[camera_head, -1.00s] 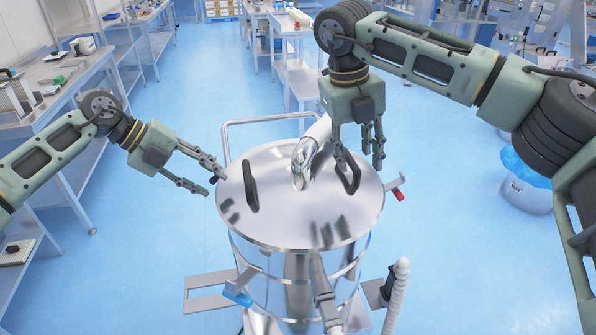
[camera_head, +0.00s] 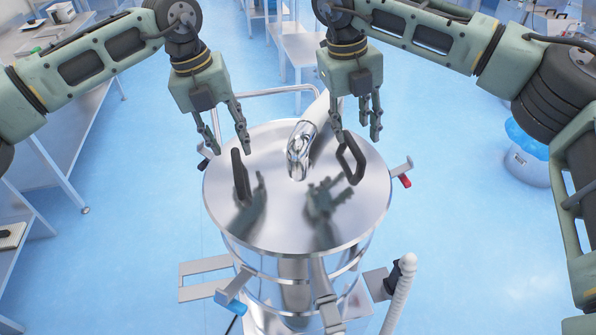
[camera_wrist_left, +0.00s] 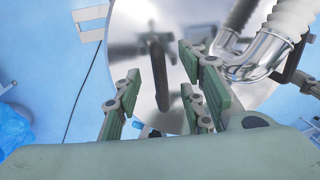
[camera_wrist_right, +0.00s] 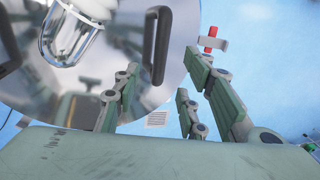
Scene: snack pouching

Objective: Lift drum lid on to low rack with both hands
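The shiny round drum lid (camera_head: 290,225) sits on the steel drum (camera_head: 265,285). It has a black left handle (camera_head: 240,175) and a black right handle (camera_head: 350,157), with a bent metal pipe (camera_head: 300,150) between them. My left gripper (camera_head: 232,148) is open above and just behind the left handle; the left handle (camera_wrist_left: 159,75) shows between its fingers in the left wrist view. My right gripper (camera_head: 357,130) is open above and behind the right handle; in the right wrist view the right handle (camera_wrist_right: 157,45) lies near its left finger. Both are empty. No low rack is clearly identifiable.
Red-tipped (camera_head: 405,181) and blue-tipped (camera_head: 230,303) clamps stick out from the drum. A white ribbed hose (camera_head: 400,290) stands at its right front. Steel benches (camera_head: 75,120) line the left. Blue floor is open on both sides.

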